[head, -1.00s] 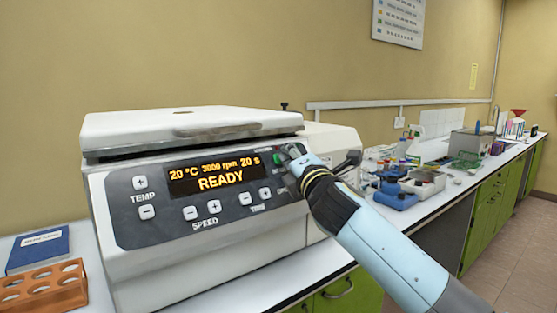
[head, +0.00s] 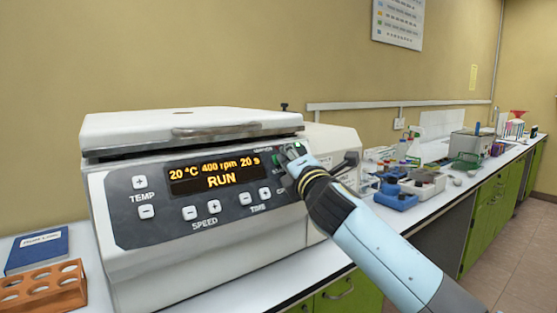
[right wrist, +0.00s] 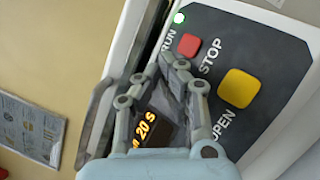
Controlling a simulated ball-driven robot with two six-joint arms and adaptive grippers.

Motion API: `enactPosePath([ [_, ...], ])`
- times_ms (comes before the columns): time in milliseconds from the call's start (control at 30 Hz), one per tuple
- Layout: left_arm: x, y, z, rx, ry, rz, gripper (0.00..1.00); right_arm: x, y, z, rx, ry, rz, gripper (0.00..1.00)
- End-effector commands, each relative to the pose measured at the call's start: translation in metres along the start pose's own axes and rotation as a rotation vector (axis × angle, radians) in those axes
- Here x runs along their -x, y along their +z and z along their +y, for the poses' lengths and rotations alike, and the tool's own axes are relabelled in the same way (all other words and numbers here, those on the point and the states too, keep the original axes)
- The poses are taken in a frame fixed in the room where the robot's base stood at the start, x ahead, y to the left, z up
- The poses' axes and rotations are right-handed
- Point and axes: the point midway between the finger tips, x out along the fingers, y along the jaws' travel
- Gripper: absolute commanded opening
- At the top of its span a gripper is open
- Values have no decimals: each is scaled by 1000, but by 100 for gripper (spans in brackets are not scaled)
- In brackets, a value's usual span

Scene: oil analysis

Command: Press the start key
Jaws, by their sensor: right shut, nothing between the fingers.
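The white centrifuge (head: 200,270) stands on the bench with its lid down. Its display (head: 215,174) reads 20 °C, 400 rpm, 20 s and RUN. A green key, which looks like the start key (head: 279,161), shows right of the display, close beside my right gripper (head: 291,153). My right gripper is shut and empty at the panel; I cannot tell whether it touches. In the right wrist view its fingertips (right wrist: 171,62) are close to the red STOP key (right wrist: 188,44), and the fingers hide the start key. The RUN light (right wrist: 179,18) is lit. My left gripper is out of view.
The yellow OPEN key (right wrist: 239,88) lies near the fingers. An orange tube rack (head: 45,292) and a blue book (head: 37,250) are at the left. Blue holders (head: 396,198) and other lab ware crowd the bench at the right.

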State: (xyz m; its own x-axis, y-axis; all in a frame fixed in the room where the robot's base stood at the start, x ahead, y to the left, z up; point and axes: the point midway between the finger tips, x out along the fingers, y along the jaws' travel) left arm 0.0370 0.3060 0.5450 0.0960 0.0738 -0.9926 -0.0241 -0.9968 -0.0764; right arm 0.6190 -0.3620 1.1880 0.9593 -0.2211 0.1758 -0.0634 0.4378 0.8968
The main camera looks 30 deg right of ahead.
Motion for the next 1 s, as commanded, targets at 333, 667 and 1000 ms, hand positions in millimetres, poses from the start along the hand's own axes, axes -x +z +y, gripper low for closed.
enactPosePath([
  [333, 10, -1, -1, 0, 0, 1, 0, 9, 7, 8, 1, -1, 0, 0],
  [667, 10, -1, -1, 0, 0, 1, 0, 11, 8, 8, 0, 0, 0, 0],
  [1000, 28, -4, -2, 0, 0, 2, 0, 30, 22, 24, 2, 1, 1, 0],
])
